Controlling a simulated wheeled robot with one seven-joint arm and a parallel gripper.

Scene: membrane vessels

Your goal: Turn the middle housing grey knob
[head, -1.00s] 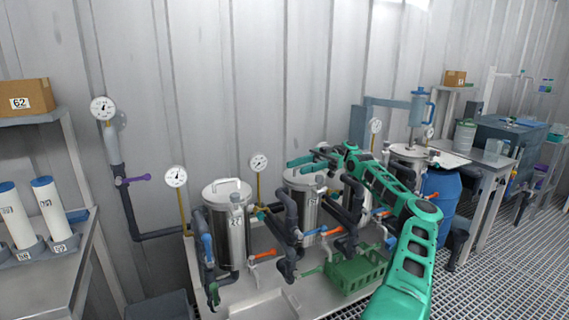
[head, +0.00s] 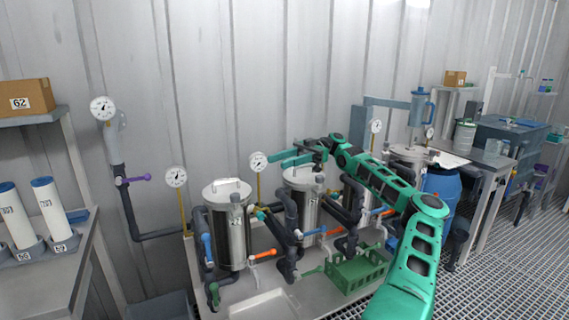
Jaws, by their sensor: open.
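Three steel housings stand in a row on a grey tray bench (head: 225,285). The middle housing (head: 300,209) is a silver cylinder with a lid, partly hidden by dark pipes. A small grey piece (head: 320,179) shows at the front of its lid; I cannot tell whether it is the grey knob. My gripper (head: 276,158) is open and empty, its two green fingers pointing left, above the middle housing's lid and apart from it. The left housing (head: 236,240) is in clear view. The right housing (head: 348,194) is largely hidden by pipes and my arm.
Pressure gauges (head: 258,162) rise on thin stems behind the housings, one close to my fingertips. Dark pipes with orange, blue and green valve handles (head: 263,254) crowd the front. A green crate (head: 357,275) sits at the right, a blue drum (head: 441,190) beyond it.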

